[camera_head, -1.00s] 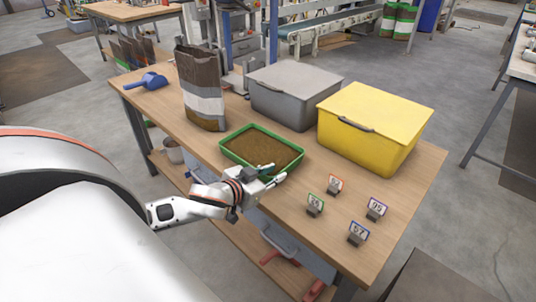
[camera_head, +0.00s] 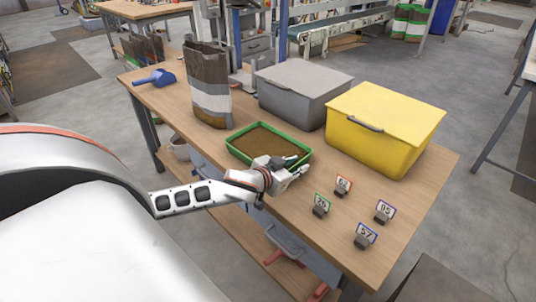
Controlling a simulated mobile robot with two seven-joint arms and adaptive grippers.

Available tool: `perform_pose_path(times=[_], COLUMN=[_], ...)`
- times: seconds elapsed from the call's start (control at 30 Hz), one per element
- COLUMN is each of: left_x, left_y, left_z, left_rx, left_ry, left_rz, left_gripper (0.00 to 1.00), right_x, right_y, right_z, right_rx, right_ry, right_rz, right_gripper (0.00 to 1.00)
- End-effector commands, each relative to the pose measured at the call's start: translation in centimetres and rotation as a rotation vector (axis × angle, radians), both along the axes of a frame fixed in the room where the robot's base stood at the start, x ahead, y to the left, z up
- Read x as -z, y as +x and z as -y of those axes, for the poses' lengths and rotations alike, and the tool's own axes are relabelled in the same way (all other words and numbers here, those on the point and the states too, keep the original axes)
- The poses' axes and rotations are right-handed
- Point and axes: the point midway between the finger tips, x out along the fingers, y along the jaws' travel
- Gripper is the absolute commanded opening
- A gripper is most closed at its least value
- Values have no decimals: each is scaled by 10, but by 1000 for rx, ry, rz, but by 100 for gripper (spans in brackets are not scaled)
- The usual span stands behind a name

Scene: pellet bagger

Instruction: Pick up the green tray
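The green tray (camera_head: 285,132) lies flat on the wooden table, filled with brown pellets (camera_head: 262,142). My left gripper (camera_head: 298,165) is at the tray's near right corner, overlapping its near rim in the view. Its two fingers point right and stand apart, with a gap between them. The gripper hides part of the near rim. I cannot tell whether a finger touches the tray. My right gripper is not in view.
Behind the tray stand a brown and white bag (camera_head: 209,90), a grey bin (camera_head: 300,92) and a yellow bin (camera_head: 385,130). A blue scoop (camera_head: 155,78) lies at the far left. Several number cards, including one reading 57 (camera_head: 365,235), stand to the right on the wooden table (camera_head: 420,195).

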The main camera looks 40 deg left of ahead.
Motion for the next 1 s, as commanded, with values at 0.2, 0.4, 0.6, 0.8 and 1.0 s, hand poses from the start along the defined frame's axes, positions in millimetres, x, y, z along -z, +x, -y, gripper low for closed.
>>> perform_pose_path(times=[0.2,0.4,0.6,0.8,1.0], left_x=[0,0,-2,-6,-27], left_y=[0,0,1,1,2], left_z=[0,0,0,0,-1], left_rx=[0,0,0,-1,0], left_ry=[-1,-1,2,1,2], left_rz=[0,0,3,4,8], left_gripper=[23,0,0,0,0], right_x=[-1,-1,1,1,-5], right_y=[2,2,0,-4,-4], right_z=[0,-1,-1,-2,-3], right_rx=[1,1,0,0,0], right_ry=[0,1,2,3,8], right_rz=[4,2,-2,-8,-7], right_gripper=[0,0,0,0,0])
